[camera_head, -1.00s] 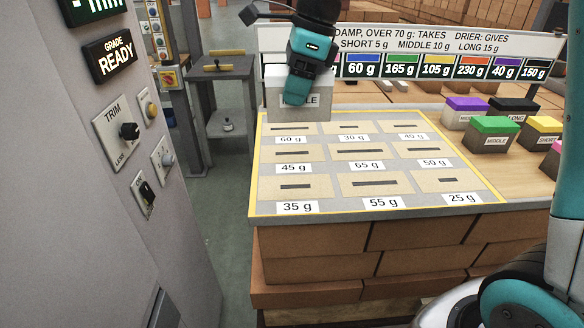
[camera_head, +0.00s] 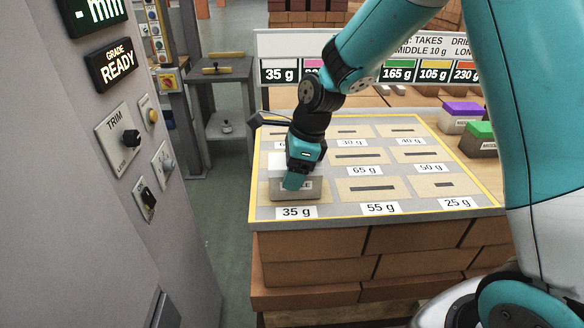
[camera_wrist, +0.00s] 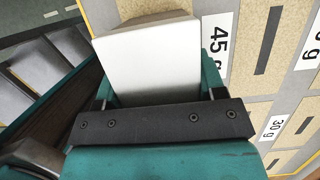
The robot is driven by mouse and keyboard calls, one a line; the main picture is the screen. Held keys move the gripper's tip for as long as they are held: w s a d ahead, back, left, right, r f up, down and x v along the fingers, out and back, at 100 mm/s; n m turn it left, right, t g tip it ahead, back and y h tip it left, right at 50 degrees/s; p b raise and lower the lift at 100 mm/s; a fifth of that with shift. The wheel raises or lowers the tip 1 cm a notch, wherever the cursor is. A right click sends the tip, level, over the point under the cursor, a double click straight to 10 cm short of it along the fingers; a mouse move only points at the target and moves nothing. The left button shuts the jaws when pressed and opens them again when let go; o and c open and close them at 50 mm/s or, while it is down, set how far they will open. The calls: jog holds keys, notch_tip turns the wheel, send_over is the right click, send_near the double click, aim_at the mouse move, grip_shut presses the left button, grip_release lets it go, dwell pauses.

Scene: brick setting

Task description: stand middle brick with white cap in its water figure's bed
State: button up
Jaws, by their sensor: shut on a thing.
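My gripper (camera_head: 297,180) is shut on the grey brick with the white cap (camera_head: 312,190). The brick is upright at the front left of the bed board (camera_head: 232,214), over the bed behind the 35 g label (camera_head: 296,212). It hides that bed's slot; I cannot tell whether it touches the bed or hangs just above. In the wrist view the white cap (camera_wrist: 150,58) sits between my fingers, with the 45 g label (camera_wrist: 217,45) to its right. The sign (camera_head: 290,45) behind has a 35 g entry at its left end; my arm covers part of it.
The 55 g bed (camera_head: 372,189) and 25 g bed (camera_head: 443,185) to the right are empty. Purple-capped (camera_head: 462,110) and green-capped (camera_head: 482,132) bricks stand right of the board, partly behind my arm. A grey control cabinet (camera_head: 150,250) stands at the left.

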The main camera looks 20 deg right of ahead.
jog(key=shift+f, duration=0.15)
jog(key=o, duration=1.4)
jog(key=shift+f, duration=0.1)
